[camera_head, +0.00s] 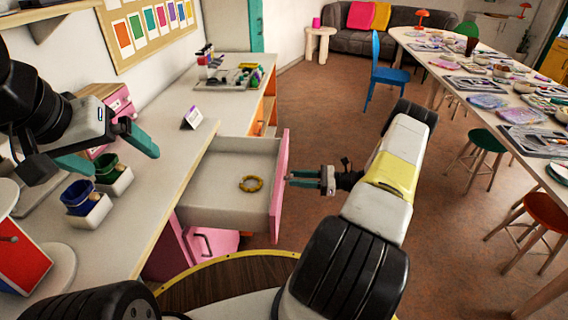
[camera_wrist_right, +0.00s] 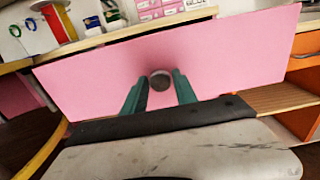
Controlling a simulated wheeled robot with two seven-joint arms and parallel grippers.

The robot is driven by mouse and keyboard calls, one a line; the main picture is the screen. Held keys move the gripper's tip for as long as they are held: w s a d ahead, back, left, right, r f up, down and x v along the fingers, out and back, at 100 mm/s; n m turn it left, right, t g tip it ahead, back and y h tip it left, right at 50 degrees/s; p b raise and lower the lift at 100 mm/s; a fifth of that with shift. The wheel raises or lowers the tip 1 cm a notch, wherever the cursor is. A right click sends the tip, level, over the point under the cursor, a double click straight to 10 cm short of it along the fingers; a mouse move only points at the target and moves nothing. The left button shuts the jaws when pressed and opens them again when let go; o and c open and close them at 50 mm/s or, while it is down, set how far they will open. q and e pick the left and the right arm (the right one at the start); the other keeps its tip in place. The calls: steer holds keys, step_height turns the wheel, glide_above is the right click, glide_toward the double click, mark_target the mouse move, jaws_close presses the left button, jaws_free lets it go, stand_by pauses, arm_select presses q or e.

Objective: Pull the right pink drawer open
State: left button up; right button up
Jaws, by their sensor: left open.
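The right pink drawer (camera_head: 280,185) stands pulled out from under the white counter, its pale inside showing. A yellow ring (camera_head: 251,184) lies in it. Its pink front also fills the right wrist view (camera_wrist_right: 230,60), with a round grey knob (camera_wrist_right: 160,81) on it. My right gripper (camera_head: 303,178) is at the outer face of this front. Its two green fingers (camera_wrist_right: 160,92) stand on either side of the knob; whether they press on it is unclear. My left gripper (camera_head: 108,150) is open and empty above the counter at the left.
The counter (camera_head: 165,150) holds small pots in white holders (camera_head: 92,208), a small sign (camera_head: 192,117) and a pink box (camera_head: 115,100). A pink lower front with a handle (camera_head: 205,243) is below the drawer.

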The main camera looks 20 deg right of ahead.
steer(key=shift+o, duration=1.3)
steer(key=v, duration=0.7)
steer(key=shift+d, duration=0.4)
steer(key=shift+s+r, duration=0.1)
